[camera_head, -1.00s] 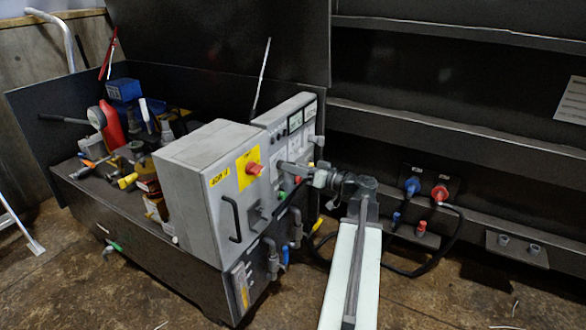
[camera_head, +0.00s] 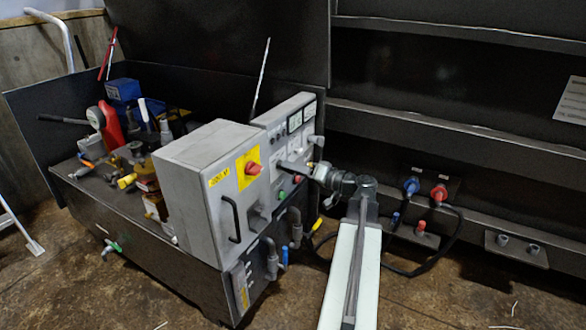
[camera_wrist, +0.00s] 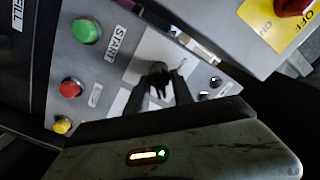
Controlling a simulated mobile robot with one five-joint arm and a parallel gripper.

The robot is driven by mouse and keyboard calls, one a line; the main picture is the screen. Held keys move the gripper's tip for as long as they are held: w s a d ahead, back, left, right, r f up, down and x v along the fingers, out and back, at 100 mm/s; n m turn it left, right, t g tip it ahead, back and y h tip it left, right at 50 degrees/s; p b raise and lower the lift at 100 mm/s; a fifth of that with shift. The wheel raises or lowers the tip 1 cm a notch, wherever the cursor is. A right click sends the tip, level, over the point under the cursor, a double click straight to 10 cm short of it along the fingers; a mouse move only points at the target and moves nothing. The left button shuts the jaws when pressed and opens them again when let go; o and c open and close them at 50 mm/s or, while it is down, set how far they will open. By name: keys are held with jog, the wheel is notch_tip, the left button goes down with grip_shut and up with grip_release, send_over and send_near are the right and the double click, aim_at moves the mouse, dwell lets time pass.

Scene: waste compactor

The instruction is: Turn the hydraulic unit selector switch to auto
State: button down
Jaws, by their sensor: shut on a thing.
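The hydraulic unit is a grey control cabinet (camera_head: 190,180) with a narrower switch panel (camera_head: 290,125) at its right side. In the wrist view the tilted panel (camera_wrist: 105,55) faces me, with a green button (camera_wrist: 86,31) by a START label. My gripper (camera_wrist: 157,82) is at the panel, its dark fingers close together on the selector switch, which they mostly hide. The switch's pointing direction cannot be read. In the head view my gripper (camera_head: 290,167) reaches the panel from the right.
A red rotary switch on a yellow plate (camera_head: 247,168) and a black handle (camera_head: 230,218) are on the cabinet front. In the wrist view a red button (camera_wrist: 71,87) and a yellow one (camera_wrist: 62,125) are left of my gripper. Blue and red connectors (camera_head: 439,193) are on the right wall.

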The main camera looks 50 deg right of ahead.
jog(key=shift+d, duration=0.1)
jog(key=c, duration=1.5)
grip_release()
jog(key=shift+o, duration=0.2)
jog(key=v, duration=0.8)
jog(key=shift+f, duration=0.1)
